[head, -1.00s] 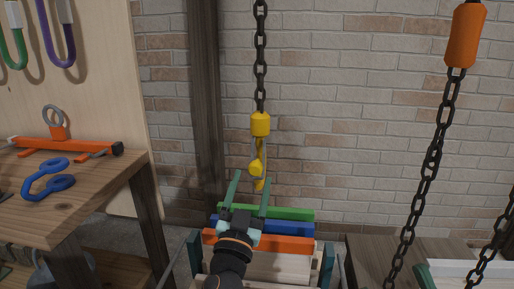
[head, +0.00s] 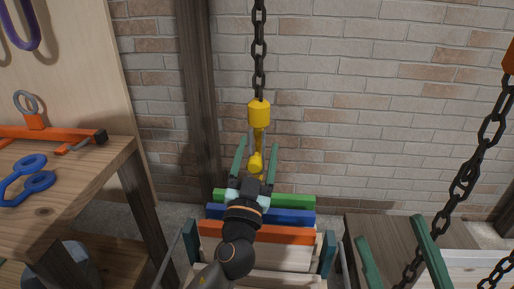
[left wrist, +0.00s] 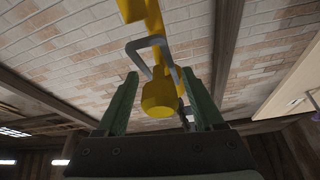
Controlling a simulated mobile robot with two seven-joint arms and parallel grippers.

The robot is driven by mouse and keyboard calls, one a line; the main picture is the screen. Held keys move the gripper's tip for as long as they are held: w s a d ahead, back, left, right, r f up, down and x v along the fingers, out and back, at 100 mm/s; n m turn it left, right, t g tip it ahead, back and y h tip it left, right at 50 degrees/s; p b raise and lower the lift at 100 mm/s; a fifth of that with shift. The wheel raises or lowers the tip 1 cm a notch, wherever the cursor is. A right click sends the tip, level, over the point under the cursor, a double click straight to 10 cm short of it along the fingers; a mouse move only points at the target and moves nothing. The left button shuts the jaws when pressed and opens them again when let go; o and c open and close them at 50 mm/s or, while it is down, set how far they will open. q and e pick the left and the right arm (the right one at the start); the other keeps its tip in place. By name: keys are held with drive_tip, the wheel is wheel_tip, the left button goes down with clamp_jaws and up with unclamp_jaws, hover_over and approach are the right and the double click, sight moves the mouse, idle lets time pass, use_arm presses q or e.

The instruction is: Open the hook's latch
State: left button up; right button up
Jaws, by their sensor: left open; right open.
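The yellow hook (head: 257,140) hangs from a dark chain (head: 260,50) in the middle of the head view. In the left wrist view the hook (left wrist: 158,98) points toward the camera, with a grey bent wire piece (left wrist: 147,43), apparently its latch, beside the shank. My left gripper (head: 257,146) is open, its green fingers on either side of the hook's lower part; it also shows in the left wrist view (left wrist: 159,75). I cannot tell whether a finger touches the hook. My right gripper (head: 390,230) is open and empty at the lower right, well away from the hook.
Below the hook stands a crate with green (head: 265,200), blue (head: 262,215) and orange (head: 257,232) bars. Another chain (head: 470,170) hangs at right. A brick wall is behind.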

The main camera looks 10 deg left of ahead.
use_arm(q)
clamp_jaws()
idle(0.5)
idle(0.8)
